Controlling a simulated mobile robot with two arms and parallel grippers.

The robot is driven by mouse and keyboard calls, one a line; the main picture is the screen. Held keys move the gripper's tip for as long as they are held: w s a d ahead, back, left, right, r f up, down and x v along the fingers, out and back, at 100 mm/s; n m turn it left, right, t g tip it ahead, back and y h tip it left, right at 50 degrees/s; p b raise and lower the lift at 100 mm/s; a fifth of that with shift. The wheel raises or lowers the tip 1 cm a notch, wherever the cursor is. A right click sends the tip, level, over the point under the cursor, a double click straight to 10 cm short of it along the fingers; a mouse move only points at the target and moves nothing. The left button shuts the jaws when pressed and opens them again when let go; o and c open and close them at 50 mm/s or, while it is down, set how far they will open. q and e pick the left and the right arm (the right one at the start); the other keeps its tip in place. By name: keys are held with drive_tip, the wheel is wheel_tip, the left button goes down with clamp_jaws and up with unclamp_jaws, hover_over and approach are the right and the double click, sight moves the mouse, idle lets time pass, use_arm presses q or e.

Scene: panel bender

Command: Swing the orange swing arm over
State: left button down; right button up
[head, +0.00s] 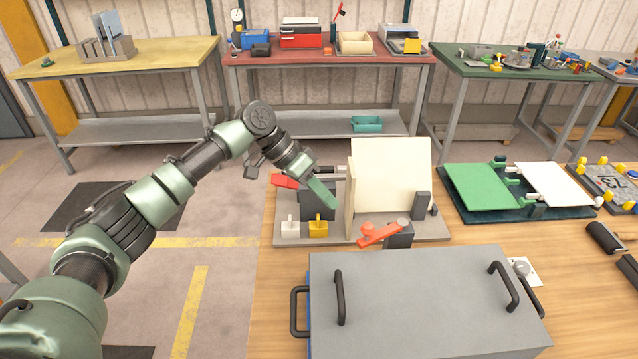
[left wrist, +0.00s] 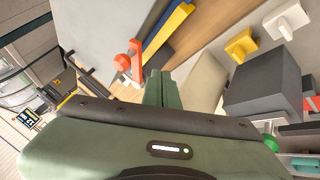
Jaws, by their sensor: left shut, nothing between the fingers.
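The orange swing arm (head: 380,235) is at the front of the bender's grey base (head: 440,231), by a dark grey block. It slants, with a round knob at its left end. An orange piece with a round knob (left wrist: 130,65) shows in the left wrist view, left of the fingertips. A cream panel (head: 392,175) stands upright on the bender. My left gripper (head: 322,194) is shut and empty, with its green fingers pointing down in front of a dark block, left of the panel and apart from the orange arm. The fingers also show in the left wrist view (left wrist: 165,90).
A white knob (head: 290,227) and a yellow knob (head: 318,227) stand at the base's front left. A red piece (head: 285,181) is by the dark block. A grey-topped box (head: 420,300) with black handles is in front. A green-and-white panel fixture (head: 478,187) is at right.

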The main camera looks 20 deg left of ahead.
use_arm(q)
drive_tip(key=s+d+f+p, duration=0.1)
drive_tip(key=d+f+p, duration=0.1)
drive_tip(key=d, duration=0.4)
drive_tip(key=shift+s+f+p, duration=0.25)
drive_tip(key=shift+p, duration=0.45)
drive_tip(key=shift+d, duration=0.2)
